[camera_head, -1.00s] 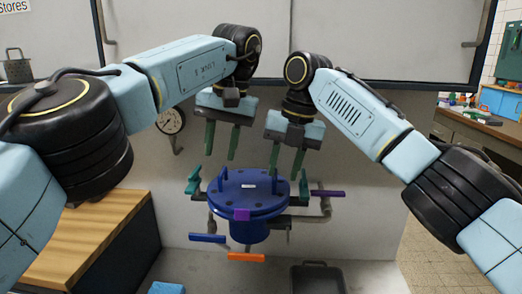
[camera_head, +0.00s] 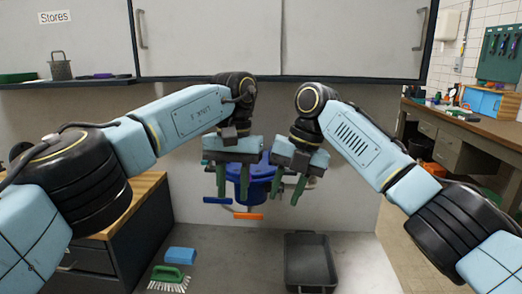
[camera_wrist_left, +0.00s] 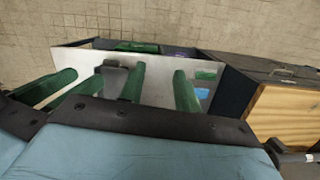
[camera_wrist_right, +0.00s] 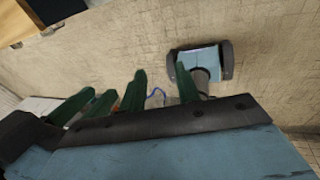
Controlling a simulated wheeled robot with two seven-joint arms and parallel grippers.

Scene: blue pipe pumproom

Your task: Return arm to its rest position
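My left gripper (camera_head: 232,182) and my right gripper (camera_head: 288,188) are side by side in the middle of the head view, with their green fingers pointing down. Each has its two fingers apart, with nothing seen between them. Both arms are bent and raised in front of me. In the left wrist view, the left gripper's fingers (camera_wrist_left: 160,88) stand apart. In the right wrist view, the right gripper's fingers (camera_wrist_right: 161,90) also stand apart. A blue lidded vessel (camera_head: 262,171) is behind the grippers, which hide much of it.
A dark grey tray (camera_head: 310,262), a green-handled brush (camera_head: 167,274) and a blue block (camera_head: 181,255) are on the grey surface below. A wooden-topped cabinet (camera_head: 146,187) stands at left. A workbench (camera_head: 470,122) is at right. White cabinet doors (camera_head: 352,40) are above.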

